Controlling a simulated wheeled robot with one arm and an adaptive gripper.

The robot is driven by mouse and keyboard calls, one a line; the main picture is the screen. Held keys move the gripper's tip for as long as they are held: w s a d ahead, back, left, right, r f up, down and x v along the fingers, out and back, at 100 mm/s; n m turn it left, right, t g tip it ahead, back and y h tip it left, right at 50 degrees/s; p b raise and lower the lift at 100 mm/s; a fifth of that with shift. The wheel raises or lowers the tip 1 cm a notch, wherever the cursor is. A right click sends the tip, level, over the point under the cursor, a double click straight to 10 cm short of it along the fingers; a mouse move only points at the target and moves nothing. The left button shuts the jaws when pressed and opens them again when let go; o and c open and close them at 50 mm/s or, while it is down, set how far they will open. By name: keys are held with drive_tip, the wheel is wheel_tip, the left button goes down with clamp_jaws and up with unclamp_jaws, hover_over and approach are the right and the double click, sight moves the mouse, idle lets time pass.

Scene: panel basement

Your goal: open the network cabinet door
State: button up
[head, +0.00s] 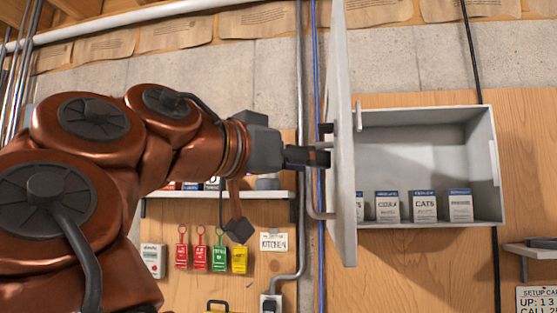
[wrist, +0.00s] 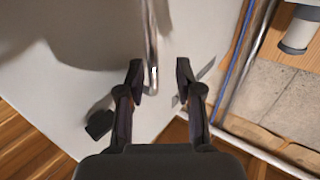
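The network cabinet (head: 428,110) is a grey wall box at the right in the head view, with its inside showing. Its door (head: 343,130) stands swung out, seen nearly edge-on at the box's left side. A metal bar handle (head: 317,205) is on the door's outer face. My gripper (head: 318,157) is at that outer face, by the handle. In the wrist view the door (wrist: 75,110) fills the left and middle, and the handle (wrist: 152,45) runs between the two spread fingers of my gripper (wrist: 160,78), nearer the left one. Contact cannot be told.
Several small labelled boxes (head: 425,206) stand inside the cabinet. Left of the door are a conduit (head: 302,80), a blue cable (head: 316,60), a shelf (head: 265,194) and hanging coloured tags (head: 200,257). A small shelf (head: 535,252) is at the lower right.

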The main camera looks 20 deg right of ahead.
drive_tip(key=shift+s, duration=0.1)
drive_tip(key=shift+s+a+r, duration=0.1)
drive_tip(key=shift+s+a, duration=0.15)
drive_tip(key=shift+a, duration=0.1)
drive_tip(key=shift+v, duration=1.2)
drive_tip(key=shift+s, duration=0.25)
